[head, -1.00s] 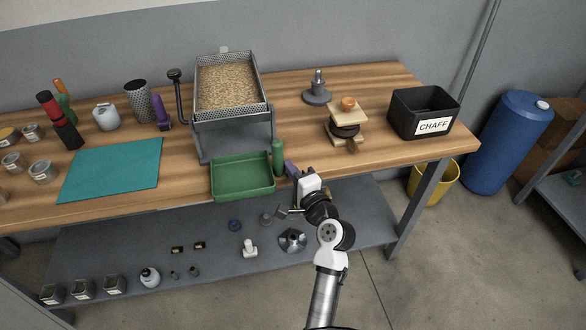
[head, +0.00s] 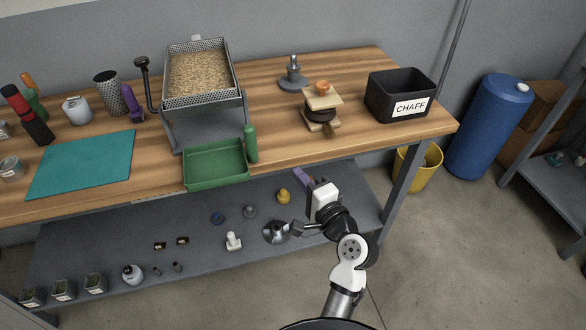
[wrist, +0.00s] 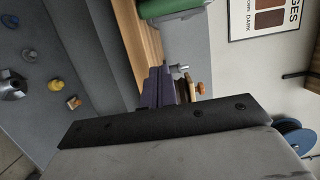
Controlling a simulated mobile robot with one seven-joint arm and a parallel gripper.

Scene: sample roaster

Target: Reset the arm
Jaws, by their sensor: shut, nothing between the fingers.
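My gripper (head: 301,177) is at the end of my arm, in front of the workbench's front edge, to the right of the green tray. Its purple fingers are shut and hold nothing. In the wrist view the fingers (wrist: 158,88) show side by side, beyond the dark wrist body. The gripper appears apart from the bench and from every object.
The wooden bench (head: 350,130) holds a green tray (head: 199,179), a green cylinder (head: 251,143), a wooden press-like stack (head: 322,100) and a chaff bin (head: 385,97). Small parts lie on the lower shelf (head: 330,225). A yellow bucket (head: 420,176) and blue barrel (head: 487,130) stand right.

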